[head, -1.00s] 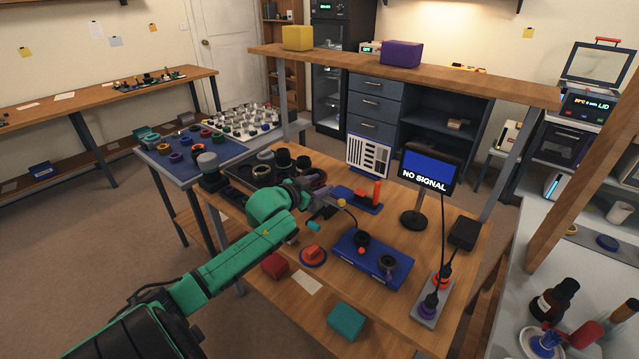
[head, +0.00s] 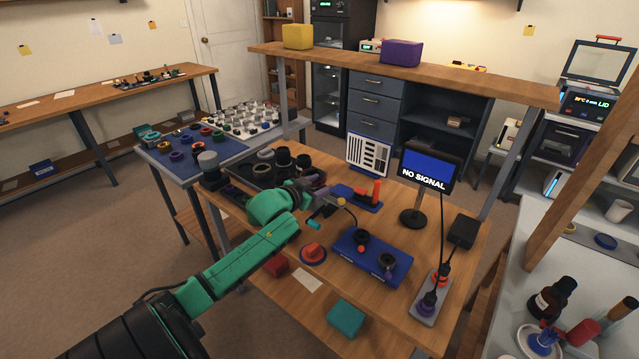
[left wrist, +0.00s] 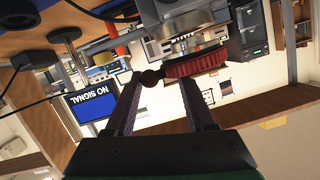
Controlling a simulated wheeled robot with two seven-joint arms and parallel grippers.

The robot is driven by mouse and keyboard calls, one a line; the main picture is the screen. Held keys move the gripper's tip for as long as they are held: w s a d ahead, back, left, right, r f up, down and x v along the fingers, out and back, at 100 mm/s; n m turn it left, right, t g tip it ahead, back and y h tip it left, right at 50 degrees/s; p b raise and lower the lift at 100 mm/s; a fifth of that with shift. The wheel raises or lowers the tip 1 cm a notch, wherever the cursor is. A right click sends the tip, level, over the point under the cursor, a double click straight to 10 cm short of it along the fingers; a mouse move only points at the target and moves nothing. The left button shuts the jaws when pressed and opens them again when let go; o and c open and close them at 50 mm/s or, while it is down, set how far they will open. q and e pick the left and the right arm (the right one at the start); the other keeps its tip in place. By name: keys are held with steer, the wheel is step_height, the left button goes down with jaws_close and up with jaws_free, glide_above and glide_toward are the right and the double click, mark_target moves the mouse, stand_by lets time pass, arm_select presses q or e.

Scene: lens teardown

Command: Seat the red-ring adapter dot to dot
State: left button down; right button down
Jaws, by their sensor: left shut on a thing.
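My left gripper (head: 325,207) is over the wooden bench, beside a blue stand with an orange post (head: 376,191). In the left wrist view its fingers (left wrist: 160,84) are closed in on a part with a dark round knob (left wrist: 150,78). A red ribbed ring (left wrist: 196,63) with a silver body (left wrist: 184,20) is at the fingertips. I take this to be the red-ring adapter; any dots on it are too small to tell. In the head view the held part is mostly hidden. My right gripper is not in view.
A blue base (head: 372,259) with dark round mounts lies right of the gripper. A red-orange knob on a disc (head: 313,253) sits in front. A monitor (head: 425,171) stands at the back right, and a dark tray (head: 238,178) of rings lies left.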

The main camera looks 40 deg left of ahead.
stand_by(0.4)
arm_select(q)
steer(key=shift+p, duration=0.3)
stand_by(0.4)
steer(key=shift+f, duration=0.2)
stand_by(0.4)
steer(key=shift+f, duration=0.2)
steer(key=shift+f, duration=0.5)
stand_by(0.7)
steer(key=shift+r, duration=0.1)
